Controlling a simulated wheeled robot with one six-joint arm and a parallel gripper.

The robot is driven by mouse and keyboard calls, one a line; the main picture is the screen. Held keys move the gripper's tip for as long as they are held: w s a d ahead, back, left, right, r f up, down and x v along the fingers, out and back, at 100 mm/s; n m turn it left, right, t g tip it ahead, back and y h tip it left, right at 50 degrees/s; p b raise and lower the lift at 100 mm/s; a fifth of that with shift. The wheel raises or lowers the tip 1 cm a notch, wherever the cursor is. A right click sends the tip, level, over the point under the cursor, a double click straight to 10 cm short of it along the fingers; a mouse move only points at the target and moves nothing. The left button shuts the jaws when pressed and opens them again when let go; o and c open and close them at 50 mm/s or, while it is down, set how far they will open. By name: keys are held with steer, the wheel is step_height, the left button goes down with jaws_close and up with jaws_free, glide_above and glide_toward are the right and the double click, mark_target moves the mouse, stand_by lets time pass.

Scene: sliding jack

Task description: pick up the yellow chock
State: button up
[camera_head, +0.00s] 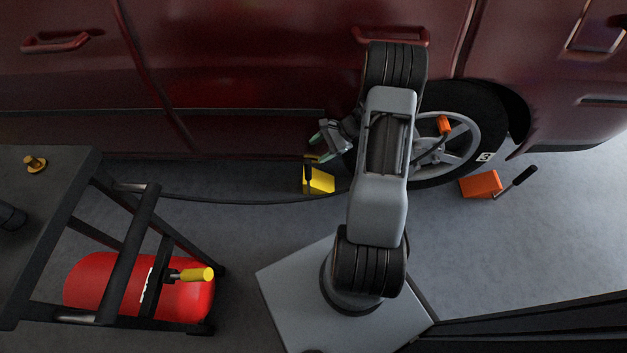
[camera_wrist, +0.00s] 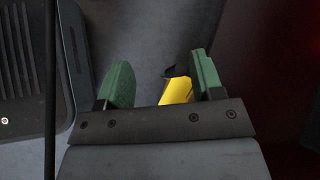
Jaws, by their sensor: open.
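The yellow chock (camera_head: 319,181) stands on the grey floor beside the car's wheel, left of the tyre, with a dark part on its left side. My gripper (camera_head: 316,146) is above it and slightly behind it, close to the car's side. In the wrist view the green fingers of my gripper (camera_wrist: 158,80) are spread apart with nothing held. The yellow chock (camera_wrist: 175,91) shows between them, nearer the right finger. Its lower part is hidden by the gripper's body.
The red car (camera_head: 250,70) fills the back. A dark cart (camera_head: 45,190) with a red tank (camera_head: 190,297) stands at left. A dark hose (camera_head: 240,201) runs along the floor by the yellow chock.

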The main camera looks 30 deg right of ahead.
mark_target(308, 170)
steer(key=s+d+f+m+t+p, duration=0.1)
steer(key=d+f+m+t, duration=0.3)
steer(key=f, duration=0.3)
steer(key=s+d+f+m+t, duration=0.1)
steer(key=d+f+m+t, duration=0.15)
steer(key=f+m, duration=0.35)
steer(key=shift+n, duration=0.3)
steer(key=shift+d+f+b+x, duration=0.25)
steer(key=shift+b+x, duration=0.45)
steer(key=shift+x, duration=1.55)
steer(key=shift+d+f+b+x, duration=0.1)
steer(key=shift+f+b+x, duration=0.4)
steer(key=shift+x, duration=1.8)
steer(key=shift+d+f+b+x, duration=0.15)
steer(key=shift+b+x, duration=0.75)
steer(key=shift+x, duration=1.35)
steer(key=shift+c, duration=0.2)
steer(key=shift+d+r, duration=0.1)
jaws_close()
